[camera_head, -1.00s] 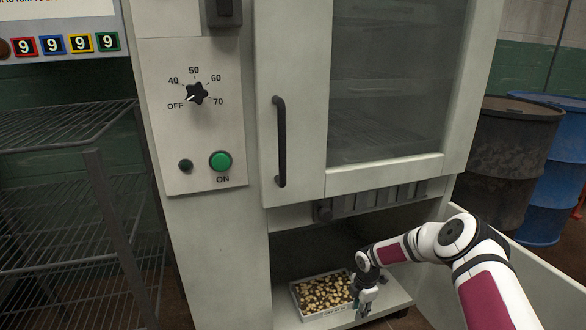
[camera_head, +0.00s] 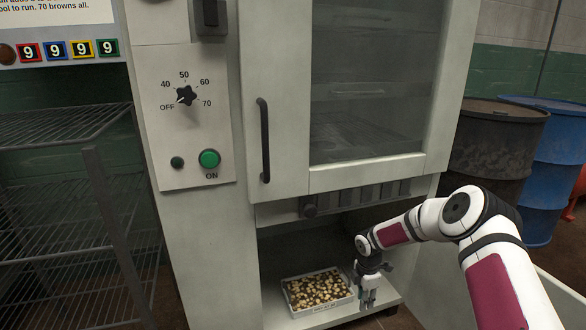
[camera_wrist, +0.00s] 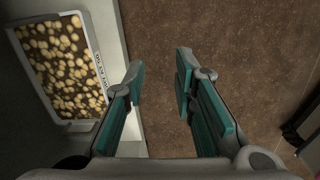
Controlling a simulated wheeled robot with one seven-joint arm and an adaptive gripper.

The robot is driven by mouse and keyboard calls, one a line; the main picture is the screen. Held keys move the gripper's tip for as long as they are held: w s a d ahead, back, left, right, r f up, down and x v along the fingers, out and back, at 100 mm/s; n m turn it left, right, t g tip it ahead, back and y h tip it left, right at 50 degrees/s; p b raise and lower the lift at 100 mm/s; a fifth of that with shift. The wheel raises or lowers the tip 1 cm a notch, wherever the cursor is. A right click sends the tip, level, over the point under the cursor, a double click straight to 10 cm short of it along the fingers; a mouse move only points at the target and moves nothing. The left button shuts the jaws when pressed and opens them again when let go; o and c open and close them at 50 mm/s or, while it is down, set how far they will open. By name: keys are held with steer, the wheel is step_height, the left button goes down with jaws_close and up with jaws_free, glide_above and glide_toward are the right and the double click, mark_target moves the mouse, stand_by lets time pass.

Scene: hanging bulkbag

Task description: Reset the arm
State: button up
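My arm reaches in from the right in the head view, with my gripper (camera_head: 369,296) pointing down just right of a white tray (camera_head: 318,308). The tray holds many small pale and brown pieces (camera_head: 317,288) and sits on the low shelf under the cabinet. In the wrist view my gripper (camera_wrist: 160,75) is open, its two teal-padded fingers apart with only brown floor between them. The tray (camera_wrist: 97,50) lies left of the fingers, apart from them.
The grey cabinet has a closed glass door with a black handle (camera_head: 264,140), a dial (camera_head: 186,95) pointing near OFF and a green ON button (camera_head: 209,158). A wire rack (camera_head: 60,200) stands left. Dark (camera_head: 495,140) and blue (camera_head: 552,165) drums stand right.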

steer(key=s+r+m+h, duration=0.1)
steer(key=s+r+m, duration=0.15)
steer(key=r, duration=0.95)
steer(key=s+r+m+h, duration=0.15)
steer(key=s+r, duration=0.25)
steer(key=r, duration=0.7)
steer(key=s+d+r+m, duration=0.1)
steer(key=s+r+m, duration=0.5)
steer(key=s+r, duration=0.8)
steer(key=s+a+r+m, duration=0.1)
steer(key=s+r+m, duration=0.5)
steer(key=s, duration=0.8)
steer(key=s+a+m+y, duration=0.2)
steer(key=s+m, duration=0.1)
steer(key=s, duration=0.6)
steer(key=s+a+m+y, duration=0.1)
steer(key=s+a+m, duration=0.1)
steer(key=s, duration=0.6)
step_height(320, 180, up, 37)
steer(key=t+p, duration=0.3)
steer(key=p, duration=3.3)
steer(key=shift+s+d+r+t, duration=0.15)
steer(key=shift+s+d+t, duration=0.15)
steer(key=shift+t, duration=0.1)
